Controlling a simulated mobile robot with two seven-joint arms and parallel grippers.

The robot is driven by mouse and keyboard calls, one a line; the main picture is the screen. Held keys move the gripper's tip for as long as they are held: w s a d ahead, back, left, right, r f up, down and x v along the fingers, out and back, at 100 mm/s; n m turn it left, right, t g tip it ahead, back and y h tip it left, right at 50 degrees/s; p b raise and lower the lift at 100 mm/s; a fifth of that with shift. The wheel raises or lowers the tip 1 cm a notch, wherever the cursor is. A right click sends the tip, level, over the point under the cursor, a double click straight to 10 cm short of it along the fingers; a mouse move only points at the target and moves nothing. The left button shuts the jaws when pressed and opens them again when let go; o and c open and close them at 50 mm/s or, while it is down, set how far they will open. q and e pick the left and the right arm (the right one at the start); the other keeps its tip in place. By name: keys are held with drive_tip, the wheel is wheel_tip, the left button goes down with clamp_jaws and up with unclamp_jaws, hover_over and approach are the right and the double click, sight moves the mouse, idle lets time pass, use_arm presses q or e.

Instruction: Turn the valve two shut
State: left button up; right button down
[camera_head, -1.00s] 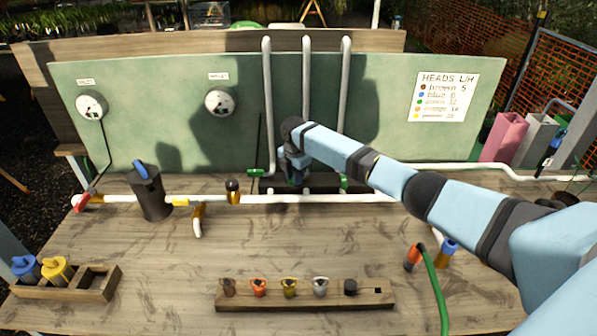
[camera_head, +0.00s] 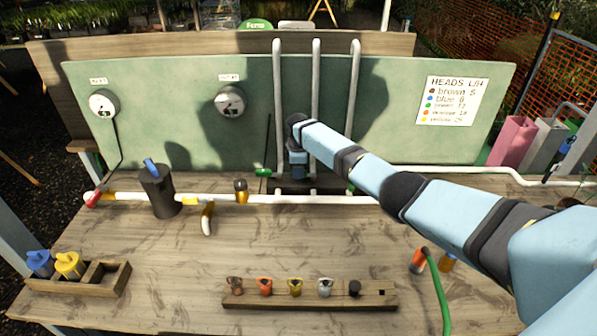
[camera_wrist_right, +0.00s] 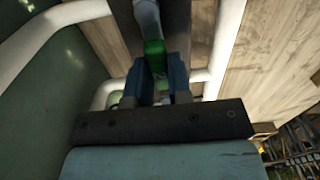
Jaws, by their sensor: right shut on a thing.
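Three white upright pipes (camera_head: 316,90) stand in front of the green board, with green-handled valves at their feet. The left valve handle (camera_head: 263,172) and the right valve handle (camera_head: 350,188) show in the head view; the middle one is hidden behind my right gripper (camera_head: 298,176). In the right wrist view a green valve handle (camera_wrist_right: 154,58) sits between the two fingers of my right gripper (camera_wrist_right: 158,75), which is shut on it. My left gripper is not in view.
A white pipe (camera_head: 330,199) runs across the bench (camera_head: 160,265). A dark canister (camera_head: 158,192) stands at left. A wooden rack (camera_head: 370,298) with small coloured heads and a box (camera_head: 85,288) with blue and yellow parts lie in front. Two round gauges (camera_head: 230,101) hang on the board (camera_head: 400,140).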

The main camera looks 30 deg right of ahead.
drive_tip(key=shift+d+m, duration=0.15)
drive_tip(key=shift+m, duration=0.15)
drive_tip(key=c, duration=1)
unclamp_jaws()
drive_tip(key=shift+c, duration=0.2)
wheel_tip(320, 180, up, 14)
drive_tip(key=b, duration=0.1)
drive_tip(key=shift+f, duration=0.1)
